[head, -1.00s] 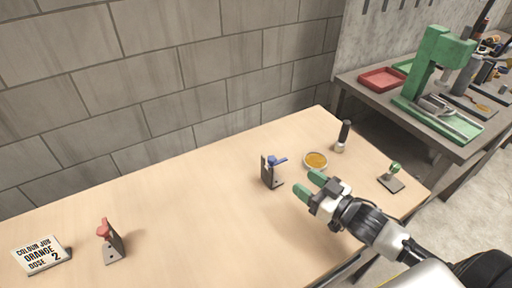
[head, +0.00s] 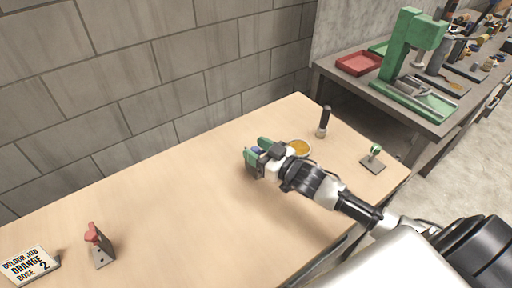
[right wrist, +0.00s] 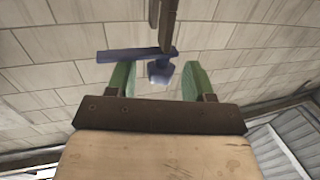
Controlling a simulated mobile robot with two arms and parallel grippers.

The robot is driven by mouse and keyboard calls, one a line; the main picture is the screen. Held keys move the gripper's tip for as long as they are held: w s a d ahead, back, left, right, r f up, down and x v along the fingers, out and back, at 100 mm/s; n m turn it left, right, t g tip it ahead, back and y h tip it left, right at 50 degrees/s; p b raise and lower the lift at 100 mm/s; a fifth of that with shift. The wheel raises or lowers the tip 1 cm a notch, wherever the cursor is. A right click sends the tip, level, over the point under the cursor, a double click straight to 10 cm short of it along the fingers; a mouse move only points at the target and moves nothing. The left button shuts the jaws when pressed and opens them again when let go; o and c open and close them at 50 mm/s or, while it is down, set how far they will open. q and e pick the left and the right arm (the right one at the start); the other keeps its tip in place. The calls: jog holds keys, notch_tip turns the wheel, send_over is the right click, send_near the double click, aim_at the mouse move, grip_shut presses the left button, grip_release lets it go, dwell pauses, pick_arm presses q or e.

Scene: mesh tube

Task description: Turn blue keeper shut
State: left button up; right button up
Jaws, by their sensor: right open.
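The blue keeper (right wrist: 137,54) shows in the right wrist view as a blue lever with a short blue hub below its right end. The hub lies between the two green fingers, and the lever reaches left across the tip of the left finger. My right gripper (head: 256,151) is open around the keeper; it also shows in the right wrist view (right wrist: 157,80). In the head view the gripper hides nearly all of the keeper and its grey bracket. I cannot tell whether either finger touches it. My left gripper is not in view.
A dish of orange-yellow stuff (head: 299,148) stands just right of the gripper. Beyond it are a black-handled tool (head: 324,122) and a green-knobbed stand (head: 374,158). A red keeper on a bracket (head: 97,243) and a sign (head: 29,265) stand far left. The middle of the table is clear.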

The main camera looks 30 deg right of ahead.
jog(key=shift+w+a, duration=0.15)
jog(key=shift+w, duration=0.1)
jog(key=c, duration=0.9)
